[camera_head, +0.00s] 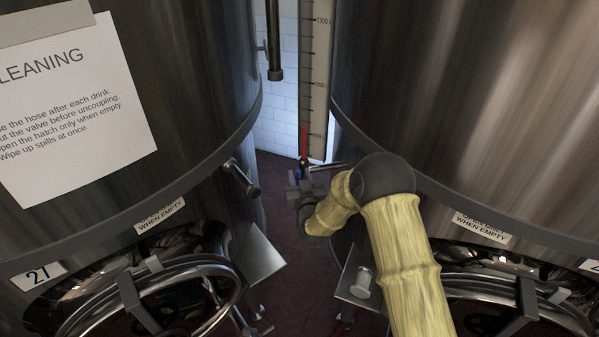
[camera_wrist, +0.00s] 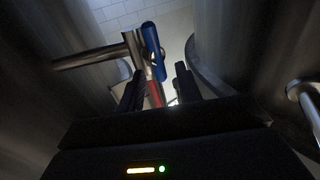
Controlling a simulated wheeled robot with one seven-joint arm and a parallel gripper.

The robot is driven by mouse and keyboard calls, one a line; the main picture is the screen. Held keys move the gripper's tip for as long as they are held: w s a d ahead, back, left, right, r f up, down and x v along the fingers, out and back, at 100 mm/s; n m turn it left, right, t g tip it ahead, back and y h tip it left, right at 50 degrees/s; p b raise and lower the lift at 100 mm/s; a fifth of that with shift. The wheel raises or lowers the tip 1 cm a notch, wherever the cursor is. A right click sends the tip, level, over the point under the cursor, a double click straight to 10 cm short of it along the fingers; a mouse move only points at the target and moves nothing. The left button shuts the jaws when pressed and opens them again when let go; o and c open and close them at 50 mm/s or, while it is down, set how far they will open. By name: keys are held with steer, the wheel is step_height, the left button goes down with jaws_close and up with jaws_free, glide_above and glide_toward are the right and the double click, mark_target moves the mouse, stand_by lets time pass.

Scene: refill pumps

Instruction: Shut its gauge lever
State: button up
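The gauge lever (camera_wrist: 152,50) is a blue handle on a metal fitting at the end of a short pipe (camera_wrist: 85,58). In the wrist view it stands nearly along the red gauge tube (camera_wrist: 155,94), slightly tilted. My gripper (camera_wrist: 159,73) is open, its two dark fingers apart either side of the tube and the lever's lower end; contact cannot be told. In the head view my gripper (camera_head: 297,193) is just below the small blue lever (camera_head: 299,170) and partly hides it. The red column (camera_head: 303,140) rises above, beside the gauge scale (camera_head: 316,85).
Large steel tanks stand left (camera_head: 190,100) and right (camera_head: 460,100), with a narrow gap between them. A valve handle (camera_head: 241,180) juts from the left tank. Small shelves (camera_head: 258,257) and hatches sit low on both tanks. A dark pipe (camera_head: 273,40) hangs above the gap.

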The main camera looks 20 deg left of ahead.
steer(key=shift+w+a, duration=0.2)
steer(key=shift+w, duration=0.1)
jaws_close()
